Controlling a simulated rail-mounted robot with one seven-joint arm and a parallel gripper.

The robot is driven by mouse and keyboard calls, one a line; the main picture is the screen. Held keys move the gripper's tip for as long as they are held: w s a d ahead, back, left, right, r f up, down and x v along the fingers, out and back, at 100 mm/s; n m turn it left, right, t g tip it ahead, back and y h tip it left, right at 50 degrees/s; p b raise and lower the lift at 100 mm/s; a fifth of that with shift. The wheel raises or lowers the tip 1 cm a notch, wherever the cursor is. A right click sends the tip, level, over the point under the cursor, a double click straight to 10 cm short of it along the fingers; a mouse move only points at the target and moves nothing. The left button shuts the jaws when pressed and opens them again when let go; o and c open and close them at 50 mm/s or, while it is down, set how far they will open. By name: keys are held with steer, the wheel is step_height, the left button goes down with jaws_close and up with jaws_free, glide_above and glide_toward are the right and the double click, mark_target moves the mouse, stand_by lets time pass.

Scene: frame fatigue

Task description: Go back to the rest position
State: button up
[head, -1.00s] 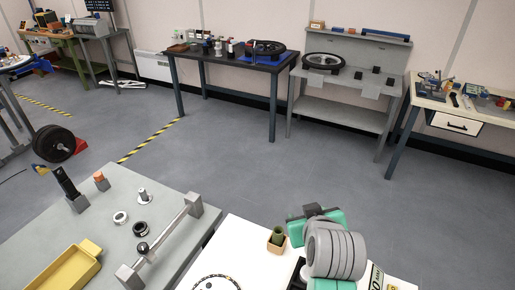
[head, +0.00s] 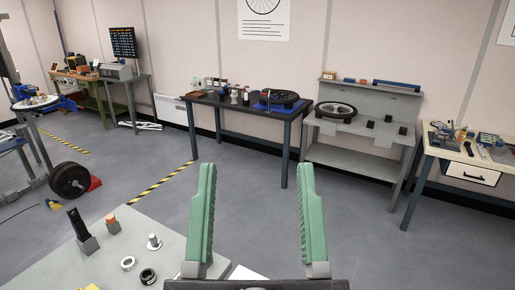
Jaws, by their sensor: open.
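My gripper (head: 254,215) is at the bottom centre of the head view. Its two green ribbed fingers point up and stand wide apart, with nothing between them. It is raised over the near edge of the grey bench (head: 183,232). Part of a white surface (head: 245,272) shows between and below the fingers. The rest of my arm is out of the frame.
On the grey bench stand a black-handled tool in a block (head: 82,232), an orange-topped block (head: 112,223), a metal post (head: 153,242) and two rings (head: 128,263). Farther off are a dark table (head: 245,113), a grey workbench (head: 360,158) and a drawer table (head: 470,173). Open floor lies between.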

step_height(320, 180, up, 20)
steer(key=p, duration=1.7)
steer(key=shift+f, duration=0.2)
steer(key=shift+a, duration=0.1)
